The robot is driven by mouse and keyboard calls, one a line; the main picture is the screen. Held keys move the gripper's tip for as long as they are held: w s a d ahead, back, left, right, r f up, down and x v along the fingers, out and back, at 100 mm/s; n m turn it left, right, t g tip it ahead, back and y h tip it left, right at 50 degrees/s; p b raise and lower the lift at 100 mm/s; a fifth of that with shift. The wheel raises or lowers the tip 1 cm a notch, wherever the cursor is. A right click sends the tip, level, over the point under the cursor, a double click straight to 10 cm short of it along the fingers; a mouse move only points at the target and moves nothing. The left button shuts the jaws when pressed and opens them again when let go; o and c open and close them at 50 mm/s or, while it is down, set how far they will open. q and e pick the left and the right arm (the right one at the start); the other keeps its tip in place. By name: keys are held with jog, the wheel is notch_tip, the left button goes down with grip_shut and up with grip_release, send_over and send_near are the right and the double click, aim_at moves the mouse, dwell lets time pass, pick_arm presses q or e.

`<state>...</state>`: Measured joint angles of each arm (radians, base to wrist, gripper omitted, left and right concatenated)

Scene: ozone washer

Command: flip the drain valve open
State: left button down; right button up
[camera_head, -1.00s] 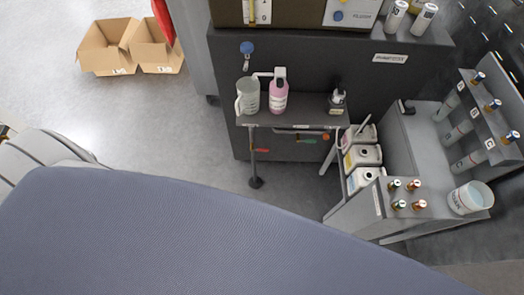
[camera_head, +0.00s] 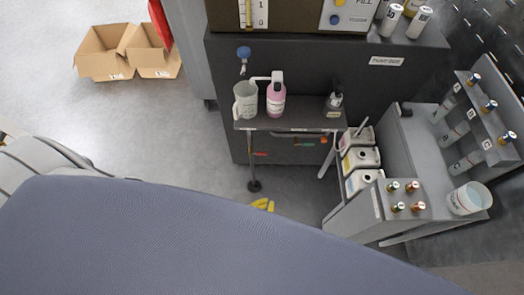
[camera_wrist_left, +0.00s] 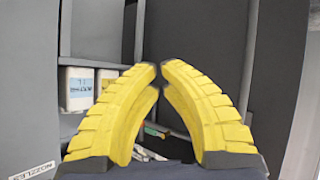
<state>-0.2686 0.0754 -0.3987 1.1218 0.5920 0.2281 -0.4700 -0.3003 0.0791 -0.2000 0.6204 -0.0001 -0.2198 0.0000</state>
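A small red lever (camera_head: 260,154) and an orange-and-green lever (camera_head: 304,144) sit below the small shelf on the dark cabinet; I cannot tell from the pictures which one is the drain valve. In the left wrist view, a small orange-and-green piece (camera_wrist_left: 156,131) shows behind the fingers, partly hidden. My left gripper (camera_head: 265,205) shows only its yellow fingertips at the edge of the grey-blue surface, apart from and below the levers. In the left wrist view my left gripper (camera_wrist_left: 160,72) has its curved fingertips almost meeting, with nothing between them. My right gripper is not seen.
The shelf (camera_head: 295,123) holds a beaker (camera_head: 246,100), a pink bottle (camera_head: 276,97) and a dark bottle (camera_head: 335,99). A blue-knobbed tap (camera_head: 244,54) is above it. White jugs (camera_head: 361,158) stand at right. Open floor (camera_head: 200,150) lies left of the shelf.

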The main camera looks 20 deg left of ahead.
pick_arm(q)
jog(key=w+r+n+t+y, duration=0.1)
jog(key=w+r+t, duration=0.1)
jog(key=w+r, duration=0.35)
jog(key=w+r+n+t+y, duration=0.1)
jog(key=w+r+n+t, duration=0.1)
jog(key=r, duration=0.6)
jog(key=w+a+r+n+y, duration=0.1)
jog(key=a+r+n+y, duration=0.1)
jog(key=a+r+y, duration=0.3)
jog(key=shift+a+r+g+y, duration=0.4)
jog(key=shift+a+y, duration=0.2)
jog(key=shift+y, duration=0.2)
jog(key=shift+w, duration=0.15)
jog(key=w+a+f, duration=0.3)
jog(key=w+f, duration=0.3)
jog(key=w, duration=0.3)
jog(key=shift+a+f, duration=0.25)
